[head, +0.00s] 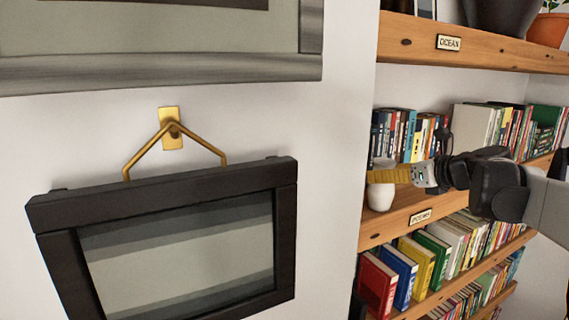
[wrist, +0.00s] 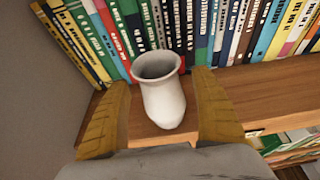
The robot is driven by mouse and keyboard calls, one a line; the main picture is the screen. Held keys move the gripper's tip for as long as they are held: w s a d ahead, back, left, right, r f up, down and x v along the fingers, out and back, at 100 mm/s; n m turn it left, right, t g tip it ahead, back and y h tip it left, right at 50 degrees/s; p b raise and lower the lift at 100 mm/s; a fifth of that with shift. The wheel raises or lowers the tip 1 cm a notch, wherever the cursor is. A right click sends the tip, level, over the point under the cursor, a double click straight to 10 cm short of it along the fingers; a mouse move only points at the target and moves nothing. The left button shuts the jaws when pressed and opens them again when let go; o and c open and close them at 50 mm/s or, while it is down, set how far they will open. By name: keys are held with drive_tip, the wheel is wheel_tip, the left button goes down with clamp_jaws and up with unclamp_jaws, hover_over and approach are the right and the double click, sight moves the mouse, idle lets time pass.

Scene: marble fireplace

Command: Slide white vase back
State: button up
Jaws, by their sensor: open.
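The white vase (wrist: 163,98) stands on a wooden shelf (wrist: 265,99), close in front of a row of books, in the wrist view. In the head view the vase (head: 380,197) shows near the left end of the middle shelf, partly hidden behind my gripper. My gripper (head: 392,174) reaches in from the right with yellow fingers. In the wrist view the fingers of my gripper (wrist: 160,105) are open, one on each side of the vase. Gaps show between the vase and both fingers.
Books (wrist: 215,30) line the shelf behind the vase. A lower shelf holds more books (head: 400,275). An upper shelf (head: 480,50) carries a dark pot and an orange pot (head: 547,30). A black frame (head: 165,195) hangs from a brass hook on the wall at left.

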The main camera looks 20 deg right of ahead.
drive_tip(key=shift+w+a+f, duration=0.1)
drive_tip(key=shift+w+f, duration=0.15)
drive_tip(key=shift+w, duration=0.45)
drive_tip(key=shift+s, duration=0.1)
drive_tip(key=c, duration=1.5)
drive_tip(key=shift+c, duration=0.2)
drive_tip(key=shift+w+a+f+b, duration=0.15)
drive_tip(key=shift+w+a, duration=0.1)
drive_tip(key=shift+w, duration=1.35)
drive_tip(key=shift+w+a+r+b, duration=0.15)
drive_tip(key=shift+w+a, duration=0.1)
drive_tip(key=shift+w, duration=1.35)
